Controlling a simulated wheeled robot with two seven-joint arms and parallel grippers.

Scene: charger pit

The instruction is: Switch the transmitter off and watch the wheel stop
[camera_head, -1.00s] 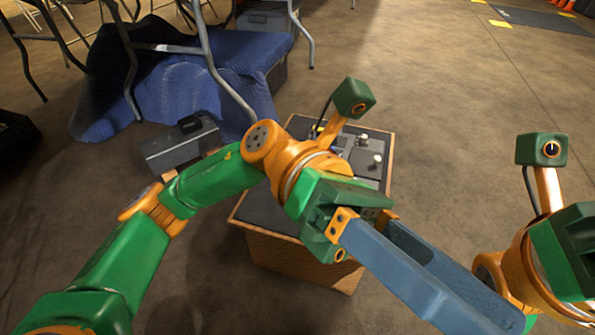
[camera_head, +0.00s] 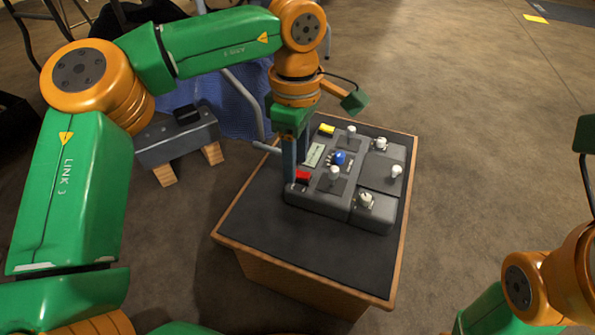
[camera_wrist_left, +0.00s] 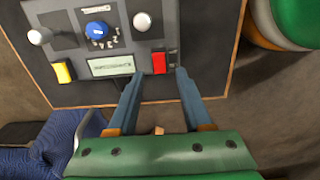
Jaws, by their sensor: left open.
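The transmitter (camera_head: 320,206) is a dark grey box on a wooden crate with a dark top. It carries white-knobbed sticks, a blue dial (camera_head: 340,158), a yellow switch (camera_head: 327,129), a small display and a red switch (camera_head: 302,176). My left gripper (camera_head: 291,178) points down at its near left edge, beside the red switch. In the left wrist view the red switch (camera_wrist_left: 159,62) shows just past and between the two open fingertips (camera_wrist_left: 160,76). I cannot tell whether they touch it. I cannot make out a wheel.
The crate top (camera_head: 290,245) is bare in front of the transmitter. A grey block-like object (camera_head: 180,142) on wooden feet stands left of the crate. A blue cloth (camera_head: 240,105) and metal legs lie behind it. Open floor (camera_head: 480,120) lies to the right.

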